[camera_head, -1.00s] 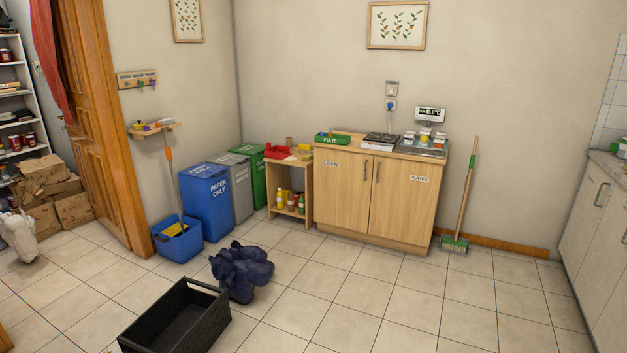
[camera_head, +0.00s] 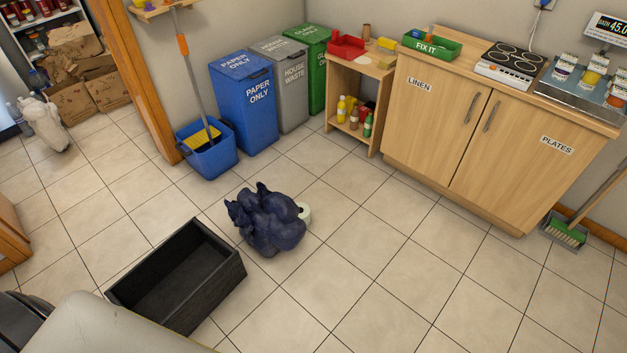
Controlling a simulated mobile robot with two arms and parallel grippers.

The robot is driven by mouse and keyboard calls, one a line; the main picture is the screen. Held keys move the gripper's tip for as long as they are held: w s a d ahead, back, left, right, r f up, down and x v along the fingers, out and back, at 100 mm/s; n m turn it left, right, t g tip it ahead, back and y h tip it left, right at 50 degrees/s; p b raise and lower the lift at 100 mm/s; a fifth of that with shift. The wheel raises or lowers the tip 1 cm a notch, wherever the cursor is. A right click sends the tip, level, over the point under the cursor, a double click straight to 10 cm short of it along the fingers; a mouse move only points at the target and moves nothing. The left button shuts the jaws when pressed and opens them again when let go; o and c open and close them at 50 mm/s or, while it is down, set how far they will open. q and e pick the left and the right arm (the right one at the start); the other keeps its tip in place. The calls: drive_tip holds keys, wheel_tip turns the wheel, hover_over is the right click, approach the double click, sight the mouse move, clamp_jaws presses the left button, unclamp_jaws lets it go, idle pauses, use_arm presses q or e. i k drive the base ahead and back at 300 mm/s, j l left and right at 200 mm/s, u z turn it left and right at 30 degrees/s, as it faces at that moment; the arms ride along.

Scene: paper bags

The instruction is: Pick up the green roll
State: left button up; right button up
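A pale roll (camera_head: 304,212) with a faint greenish tint lies on the tiled floor, just behind and to the right of a dark blue bag bundle (camera_head: 266,222). The bundle hides most of the roll, and I cannot tell whether the two touch. I see no clearly green roll. Neither of my grippers is in view. A light rounded part at the bottom left may be my own body.
A black open crate (camera_head: 228,272) stands left of the bundle. Behind are a blue bucket (camera_head: 222,154), a blue paper bin (camera_head: 230,118) and a wooden cabinet (camera_head: 440,150). A broom (camera_head: 566,230) leans at right. The floor right of the bundle is clear.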

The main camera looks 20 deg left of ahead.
sight(304, 214)
drive_tip(key=i+l+u, duration=0.1)
drive_tip(key=i+u, duration=0.25)
drive_tip(key=i+l+u, duration=0.2)
drive_tip(key=i+u, duration=0.15)
drive_tip(key=i, duration=0.15)
drive_tip(key=i+l+u, duration=0.4)
drive_tip(key=j, duration=0.1)
